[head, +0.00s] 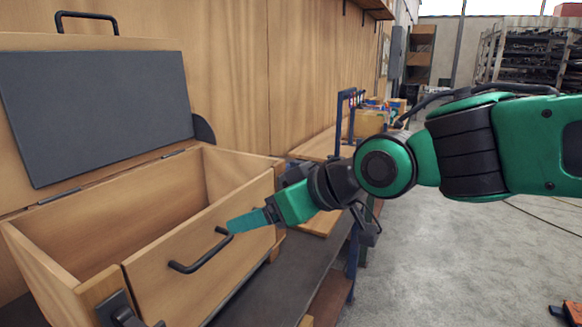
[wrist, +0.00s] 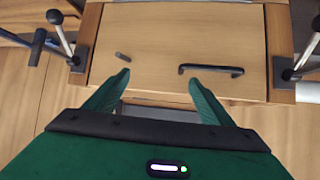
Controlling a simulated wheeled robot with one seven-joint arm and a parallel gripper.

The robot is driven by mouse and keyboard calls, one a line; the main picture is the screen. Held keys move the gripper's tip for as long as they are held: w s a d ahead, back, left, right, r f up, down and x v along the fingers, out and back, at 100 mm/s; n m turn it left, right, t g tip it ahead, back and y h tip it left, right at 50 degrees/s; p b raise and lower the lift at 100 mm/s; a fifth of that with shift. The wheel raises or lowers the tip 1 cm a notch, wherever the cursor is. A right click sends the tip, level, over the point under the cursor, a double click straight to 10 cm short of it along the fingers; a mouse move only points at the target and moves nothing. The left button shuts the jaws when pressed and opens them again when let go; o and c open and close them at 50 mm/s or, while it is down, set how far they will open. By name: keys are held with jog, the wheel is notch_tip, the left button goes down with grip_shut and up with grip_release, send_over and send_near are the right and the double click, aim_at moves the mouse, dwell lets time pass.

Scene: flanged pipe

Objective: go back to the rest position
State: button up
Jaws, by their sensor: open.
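My gripper (head: 236,226) is in front of a wooden chest (head: 150,250) in the head view. Its green fingers reach left, close to the black bar handle (head: 200,252) on the chest's front. In the wrist view, my gripper (wrist: 160,78) is open with nothing between its fingers. The handle (wrist: 210,69) lies beyond the right fingertip there, and I cannot tell whether they touch. A short dark piece (wrist: 123,57) shows on the panel beyond the left fingertip. No flanged pipe is in view.
The chest's lid (head: 100,110) stands open, with a dark grey inner panel; the visible inside looks empty. A dark bench (head: 290,265) lies under my arm. Concrete floor (head: 450,260) is open at right.

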jog(key=d+f+m+h, duration=0.2)
jog(key=d+f+m, duration=0.15)
jog(key=d, duration=0.65)
jog(key=d+f+m+g+h, duration=0.1)
jog(key=d+f+m+h, duration=0.2)
jog(key=d, duration=0.6)
jog(key=d+f+m+h, duration=0.15)
jog(key=d+f, duration=0.25)
jog(key=d, duration=0.6)
jog(key=s+d+f+m+g+h, duration=0.1)
jog(key=s+d+f+m+g, duration=0.2)
jog(key=s+d, duration=0.5)
jog(key=s+d+f+m+g+h, duration=0.1)
jog(key=s+d+f+m+g, duration=0.2)
jog(key=s+d+m, duration=0.2)
jog(key=s+d, duration=0.3)
jog(key=s, duration=0.3)
jog(key=shift+d+f, duration=0.25)
jog(key=shift+w+f, duration=0.25)
jog(key=shift+w, duration=0.35)
